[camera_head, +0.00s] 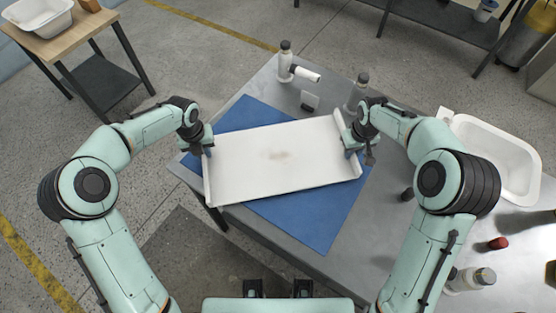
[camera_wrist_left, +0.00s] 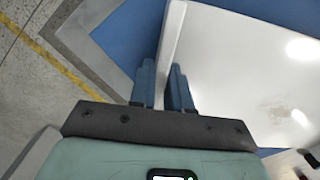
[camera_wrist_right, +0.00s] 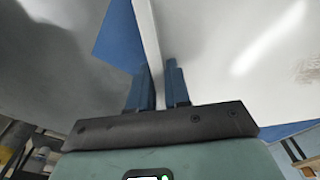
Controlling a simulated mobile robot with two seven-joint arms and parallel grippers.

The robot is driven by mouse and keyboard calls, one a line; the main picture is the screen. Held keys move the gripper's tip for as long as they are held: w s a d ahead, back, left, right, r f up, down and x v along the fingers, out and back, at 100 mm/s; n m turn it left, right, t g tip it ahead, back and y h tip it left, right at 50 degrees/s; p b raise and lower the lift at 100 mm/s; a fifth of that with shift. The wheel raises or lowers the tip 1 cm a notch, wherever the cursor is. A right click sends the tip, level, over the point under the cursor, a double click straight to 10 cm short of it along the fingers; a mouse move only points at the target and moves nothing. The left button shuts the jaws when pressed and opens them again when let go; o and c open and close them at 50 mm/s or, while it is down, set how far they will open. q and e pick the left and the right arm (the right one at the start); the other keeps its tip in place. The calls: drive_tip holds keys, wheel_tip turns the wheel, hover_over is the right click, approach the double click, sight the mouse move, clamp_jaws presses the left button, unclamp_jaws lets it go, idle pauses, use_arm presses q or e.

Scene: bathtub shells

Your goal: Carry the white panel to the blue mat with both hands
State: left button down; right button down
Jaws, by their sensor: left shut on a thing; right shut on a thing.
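The white panel (camera_head: 275,160) is a wide shallow piece with raised ends and a faint brown smudge in its middle. It is over the blue mat (camera_head: 300,228), whose corners show above and below it; I cannot tell whether it touches the mat. My left gripper (camera_head: 208,150) is shut on the panel's left raised edge, which stands between the fingers in the left wrist view (camera_wrist_left: 165,88). My right gripper (camera_head: 350,148) is shut on the right raised edge, also seen between the fingers in the right wrist view (camera_wrist_right: 157,85).
The mat lies on a grey metal table (camera_head: 375,225). Bottles (camera_head: 285,62) and a small grey block (camera_head: 310,101) stand behind the panel. A white basin (camera_head: 500,155), a red cap (camera_head: 498,243) and more bottles are at the right. A wooden side table (camera_head: 65,42) stands far left.

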use_arm(q)
drive_tip(key=shift+f, duration=0.45)
use_arm(e)
drive_tip(key=shift+f, duration=0.45)
use_arm(q)
drive_tip(key=c, duration=1.1)
unclamp_jaws()
drive_tip(key=shift+f, duration=0.1)
use_arm(e)
drive_tip(key=c, duration=1.1)
unclamp_jaws()
drive_tip(key=shift+f, duration=0.1)
use_arm(q)
drive_tip(key=r, duration=1.2)
drive_tip(key=shift+s, duration=0.4)
use_arm(e)
drive_tip(key=r, duration=1.2)
drive_tip(key=shift+s, duration=0.4)
use_arm(q)
drive_tip(key=shift+s, duration=0.1)
use_arm(e)
drive_tip(key=shift+s, duration=0.1)
